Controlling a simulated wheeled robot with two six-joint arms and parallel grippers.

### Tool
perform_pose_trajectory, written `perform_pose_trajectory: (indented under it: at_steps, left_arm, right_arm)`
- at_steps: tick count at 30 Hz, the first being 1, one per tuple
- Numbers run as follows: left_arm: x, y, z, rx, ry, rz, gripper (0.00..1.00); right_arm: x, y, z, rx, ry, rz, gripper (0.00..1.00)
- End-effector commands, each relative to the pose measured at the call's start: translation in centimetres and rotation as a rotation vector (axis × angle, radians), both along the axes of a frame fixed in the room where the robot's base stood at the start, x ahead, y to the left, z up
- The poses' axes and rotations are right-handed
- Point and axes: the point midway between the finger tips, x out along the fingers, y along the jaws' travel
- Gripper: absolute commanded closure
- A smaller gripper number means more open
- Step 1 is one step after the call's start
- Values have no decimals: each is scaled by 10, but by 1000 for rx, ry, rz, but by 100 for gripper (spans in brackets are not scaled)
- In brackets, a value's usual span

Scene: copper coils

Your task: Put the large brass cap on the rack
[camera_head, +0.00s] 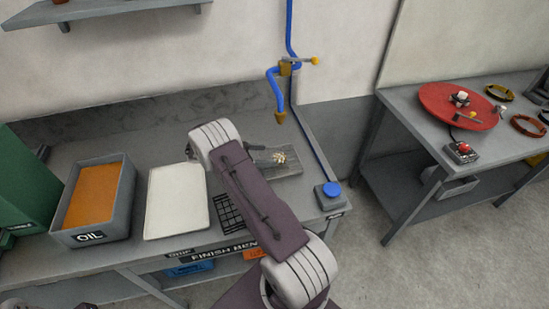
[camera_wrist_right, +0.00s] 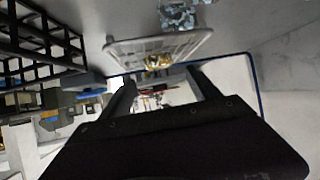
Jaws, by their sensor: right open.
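My right arm crosses the bench from the bottom in the head view, and its wrist hides most of its gripper there. In the right wrist view my right gripper (camera_wrist_right: 165,88) is open, with its two dark fingers apart. A small brass-coloured piece (camera_wrist_right: 157,62), possibly the large brass cap, lies beyond the fingertips against a pale slatted tray (camera_wrist_right: 190,42). In the head view a small pale piece (camera_head: 279,157) sits on a grey tray (camera_head: 293,168) beside the wrist. A black grid rack (camera_head: 228,212) lies on the bench, partly behind my arm. My left gripper is not seen.
An OIL bin (camera_head: 123,205) and a white tray (camera_head: 177,203) stand left of my arm. A blue button (camera_head: 331,189) and a blue pipe with a tap (camera_head: 273,80) are at the right. A red turntable (camera_head: 440,112) is on another table.

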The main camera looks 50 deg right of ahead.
Motion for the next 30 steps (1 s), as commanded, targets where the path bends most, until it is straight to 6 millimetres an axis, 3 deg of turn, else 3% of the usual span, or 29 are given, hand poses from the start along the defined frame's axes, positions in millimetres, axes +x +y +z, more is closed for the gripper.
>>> perform_pose_trajectory:
  at_steps: [3, 9, 30]
  left_arm:
    - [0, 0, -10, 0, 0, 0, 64]
    - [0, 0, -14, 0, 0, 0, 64]
    - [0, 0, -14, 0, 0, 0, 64]
  right_arm:
    - [10, 24, 11, -1, -3, 4, 29]
    - [17, 48, 26, 0, 0, 1, 29]
    - [18, 51, 29, 0, 1, 0, 29]
